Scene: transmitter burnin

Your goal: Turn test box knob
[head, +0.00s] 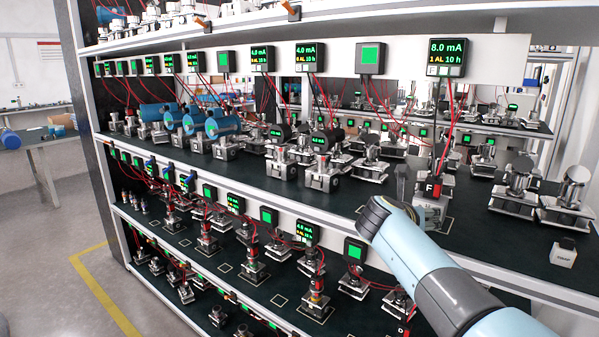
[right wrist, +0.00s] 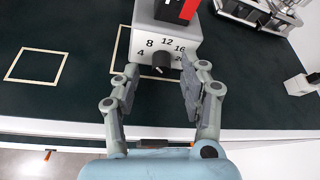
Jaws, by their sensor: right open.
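The test box (right wrist: 167,32) is a light grey block on the dark shelf, with a red part marked F (head: 433,188) on top in the head view. In the right wrist view its front face carries the numbers 8, 12, 16 and 20 around a small dark knob (right wrist: 161,59). My right gripper (right wrist: 161,80) is open, its two fingers on either side of the knob, with visible gaps to it. The display (head: 447,58) above the box reads 8.0 mA. My left gripper is not in view.
Metal transmitters (head: 322,174) stand to the left along the same shelf, and others (head: 568,198) to the right. A small white block (head: 564,252) sits near the shelf edge. An empty outlined square (right wrist: 37,65) lies left of the box, with bare shelf around it.

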